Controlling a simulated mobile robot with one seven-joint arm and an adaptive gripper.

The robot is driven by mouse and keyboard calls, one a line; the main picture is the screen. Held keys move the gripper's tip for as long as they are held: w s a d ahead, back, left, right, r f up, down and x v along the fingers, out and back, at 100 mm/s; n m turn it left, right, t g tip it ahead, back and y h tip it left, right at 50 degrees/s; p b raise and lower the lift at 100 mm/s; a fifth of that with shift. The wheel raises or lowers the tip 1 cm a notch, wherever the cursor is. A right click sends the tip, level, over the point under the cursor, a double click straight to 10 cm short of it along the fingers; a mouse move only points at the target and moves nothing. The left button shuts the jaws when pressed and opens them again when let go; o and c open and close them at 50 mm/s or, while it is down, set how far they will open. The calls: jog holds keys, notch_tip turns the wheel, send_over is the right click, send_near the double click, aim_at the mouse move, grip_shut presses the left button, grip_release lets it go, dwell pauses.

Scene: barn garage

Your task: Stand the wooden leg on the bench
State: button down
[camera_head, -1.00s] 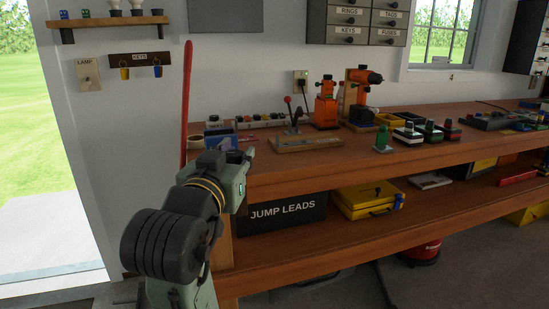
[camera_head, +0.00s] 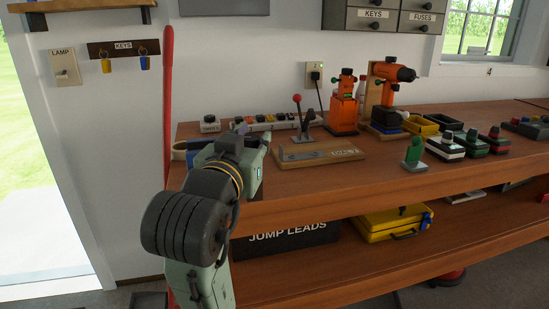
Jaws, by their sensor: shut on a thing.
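The bench (camera_head: 345,185) is a long brown wooden worktop with a lower shelf, running from the left end towards the right. My gripper (camera_head: 262,138) is seen from behind, over the bench's left end near the front corner. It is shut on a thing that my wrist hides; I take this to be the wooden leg. No part of the leg can be made out, so its tilt and any contact with the bench cannot be told.
A green-handled item (camera_head: 413,152) and an orange drill (camera_head: 390,75) stand farther right. A red pole (camera_head: 168,100) is at the left. The front worktop between is clear.

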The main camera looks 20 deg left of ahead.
jog(key=w+a+f+p, duration=0.1)
jog(key=w+f+p, duration=0.2)
jog(key=w, duration=1.1)
jog(key=shift+f, duration=0.9)
jog(key=shift+w+a, duration=0.1)
jog(key=shift+f, duration=0.2)
jog(key=c, duration=1.3)
grip_release()
